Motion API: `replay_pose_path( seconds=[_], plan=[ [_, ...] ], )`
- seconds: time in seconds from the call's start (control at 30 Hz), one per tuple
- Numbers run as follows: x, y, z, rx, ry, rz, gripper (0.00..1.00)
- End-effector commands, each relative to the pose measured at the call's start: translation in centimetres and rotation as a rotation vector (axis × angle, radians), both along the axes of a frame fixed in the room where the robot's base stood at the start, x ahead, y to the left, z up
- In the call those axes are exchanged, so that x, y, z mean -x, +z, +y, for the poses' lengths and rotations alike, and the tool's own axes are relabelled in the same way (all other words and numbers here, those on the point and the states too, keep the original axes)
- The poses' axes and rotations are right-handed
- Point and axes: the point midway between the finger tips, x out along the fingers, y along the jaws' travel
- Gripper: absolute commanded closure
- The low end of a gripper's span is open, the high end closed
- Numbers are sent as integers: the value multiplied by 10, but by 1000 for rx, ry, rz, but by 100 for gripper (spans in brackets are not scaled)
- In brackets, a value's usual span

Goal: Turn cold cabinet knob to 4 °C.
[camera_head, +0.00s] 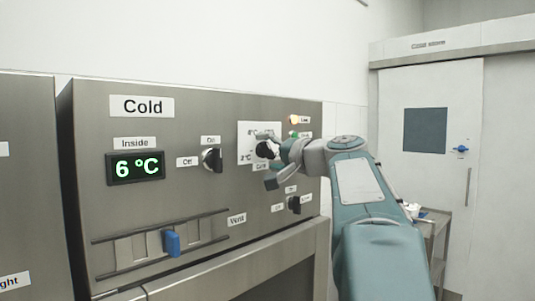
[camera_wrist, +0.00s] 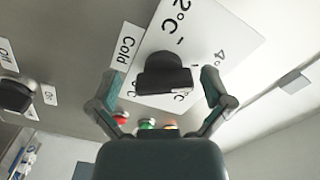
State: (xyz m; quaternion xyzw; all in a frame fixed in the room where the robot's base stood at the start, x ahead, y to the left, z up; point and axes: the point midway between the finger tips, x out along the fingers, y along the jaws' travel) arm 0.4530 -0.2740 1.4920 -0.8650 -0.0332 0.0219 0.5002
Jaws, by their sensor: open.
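The cold cabinet knob (camera_wrist: 164,75) is a black dial with a raised grip bar on a white scale plate (camera_wrist: 225,35) marked in °C. In the wrist view, "2°C" and a "4" mark are readable, and another mark is partly hidden behind the knob. My gripper (camera_wrist: 160,101) is open, with one finger on each side of the knob and visible gaps to it. In the head view, the knob (camera_head: 264,149) is partly hidden by my gripper (camera_head: 272,162). The display (camera_head: 136,168) under "Inside" reads 6 °C.
An On/Off switch (camera_head: 211,160) is left of the scale plate. A blue slider handle (camera_head: 171,243) sits lower left. Indicator lamps, one amber (camera_head: 294,120) lit, are close to my gripper. A trolley (camera_head: 432,226) stands at right.

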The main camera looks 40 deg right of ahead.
Motion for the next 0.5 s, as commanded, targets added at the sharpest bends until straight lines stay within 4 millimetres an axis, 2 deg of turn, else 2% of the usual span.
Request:
replay_pose_path(
  seconds=[0.13,0.23,0.5],
  plan=[
    [3,1,0,1,-1,-2,0],
    [13,2,-1,2,-3,-2,0],
    [67,1,-6,2,-6,-1,0]
  ],
)
